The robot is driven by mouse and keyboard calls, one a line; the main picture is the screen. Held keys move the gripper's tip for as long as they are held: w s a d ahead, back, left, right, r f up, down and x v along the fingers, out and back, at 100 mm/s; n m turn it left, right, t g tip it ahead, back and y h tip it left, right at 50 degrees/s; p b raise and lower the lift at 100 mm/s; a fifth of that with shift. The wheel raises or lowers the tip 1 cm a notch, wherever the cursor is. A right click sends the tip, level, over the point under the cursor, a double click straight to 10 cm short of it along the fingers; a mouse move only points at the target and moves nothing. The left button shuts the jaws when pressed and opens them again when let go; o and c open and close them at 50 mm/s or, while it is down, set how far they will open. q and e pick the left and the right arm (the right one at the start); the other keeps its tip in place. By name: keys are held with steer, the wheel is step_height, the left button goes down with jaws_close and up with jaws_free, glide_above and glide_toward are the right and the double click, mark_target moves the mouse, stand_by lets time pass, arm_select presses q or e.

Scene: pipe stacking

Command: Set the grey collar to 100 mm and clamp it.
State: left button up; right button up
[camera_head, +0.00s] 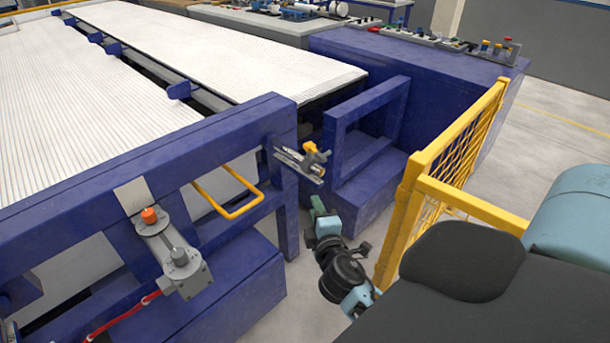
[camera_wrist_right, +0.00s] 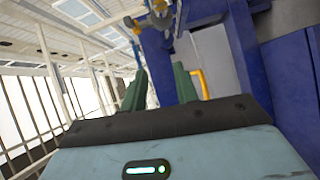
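A small metal bar fixture (camera_head: 298,163) sits on the end of the blue frame in the head view. A grey collar with a yellow-orange clamp knob (camera_head: 311,148) is on it. The scale markings are too small to read, and I cannot tell if the clamp is tight. My right gripper (camera_head: 319,205) is below and slightly right of the fixture, apart from it, with its green fingers pointing up. In the right wrist view the two green fingers (camera_wrist_right: 159,85) stand apart with nothing between them. The grey fixture (camera_wrist_right: 158,20) shows beyond their tips. My left gripper is out of view.
The blue frame (camera_head: 170,165) carries a grey cylinder unit with an orange cap (camera_head: 149,215) and a yellow loop handle (camera_head: 240,210). A yellow mesh guard (camera_head: 440,170) stands right of my right gripper. White ribbed beds (camera_head: 90,95) lie behind.

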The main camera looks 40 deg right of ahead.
steer(key=shift+o, duration=0.2)
steer(key=s+a+f+m+g+y, duration=0.1)
steer(key=s+a+f+y, duration=0.2)
steer(key=s+f, duration=0.4)
step_height(320, 180, down, 2)
steer(key=shift+a+f+g, duration=0.25)
steer(key=shift+a+g, duration=0.15)
steer(key=shift+a, duration=0.25)
steer(key=s+a+f+m+g+y, duration=0.2)
steer(key=s+a+f+m, duration=0.1)
steer(key=s, duration=0.6)
steer(key=s+a+f+m+g+y, duration=0.2)
steer(key=s+a+f, duration=0.3)
steer(key=s, duration=0.5)
steer(key=s+a+f+m+g+y, duration=0.2)
steer(key=s+a, duration=0.4)
steer(key=s, duration=0.4)
step_height(320, 180, down, 2)
steer(key=shift+s+f+m+y, duration=0.1)
steer(key=shift+s+m+y, duration=0.15)
steer(key=shift+m+y, duration=0.45)
